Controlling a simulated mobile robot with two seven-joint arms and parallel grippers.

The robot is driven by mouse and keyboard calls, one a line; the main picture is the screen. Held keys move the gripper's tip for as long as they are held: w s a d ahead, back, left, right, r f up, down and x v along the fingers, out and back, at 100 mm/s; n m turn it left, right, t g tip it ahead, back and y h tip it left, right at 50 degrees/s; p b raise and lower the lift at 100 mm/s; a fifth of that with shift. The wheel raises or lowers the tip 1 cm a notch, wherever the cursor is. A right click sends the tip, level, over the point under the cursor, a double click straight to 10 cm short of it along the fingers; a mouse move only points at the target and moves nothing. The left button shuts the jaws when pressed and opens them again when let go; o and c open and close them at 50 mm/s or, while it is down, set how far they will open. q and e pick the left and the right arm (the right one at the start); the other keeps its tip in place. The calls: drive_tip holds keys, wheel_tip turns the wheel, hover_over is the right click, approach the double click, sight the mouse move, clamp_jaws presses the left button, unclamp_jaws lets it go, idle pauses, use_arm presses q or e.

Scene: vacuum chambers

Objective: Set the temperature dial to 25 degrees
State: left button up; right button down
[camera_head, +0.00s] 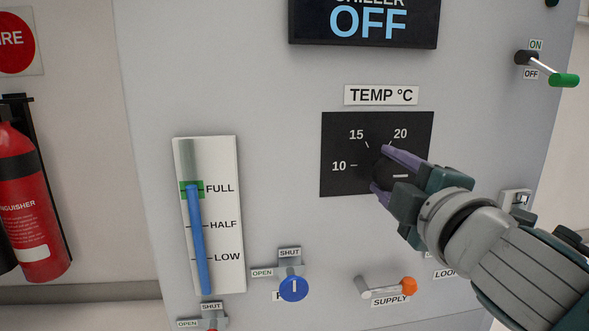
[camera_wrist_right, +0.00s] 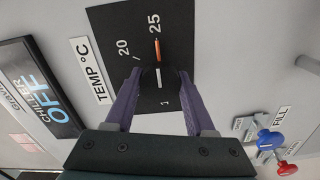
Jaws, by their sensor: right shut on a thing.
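The temperature dial's black plate (camera_head: 338,183) is on the grey panel, under the TEMP °C label. Its marks 10, 15 and 20 show in the head view; the 25, with an orange tick, shows in the right wrist view. My right gripper (camera_head: 381,168) is shut on the black dial knob (camera_wrist_right: 151,82), one finger on each side. A white pointer line on the knob lines up closely with the orange tick at 25. My arm hides the 25 mark in the head view. My left gripper is in neither view.
The chiller display (camera_head: 365,22) above reads OFF. A green-tipped switch (camera_head: 562,80) sticks out at upper right. A blue-knobbed valve (camera_head: 293,289) and an orange-tipped supply lever (camera_head: 408,286) lie below the dial. A level gauge (camera_head: 222,275) is at left, with a fire extinguisher (camera_head: 30,195) beyond.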

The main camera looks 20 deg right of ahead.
drive_tip(key=shift+c, duration=1.3)
unclamp_jaws()
drive_tip(key=shift+s, duration=0.1)
drive_tip(key=shift+s+a, duration=0.1)
drive_tip(key=shift+s, duration=0.2)
drive_tip(key=p+v, duration=0.1)
drive_tip(key=v, duration=0.8)
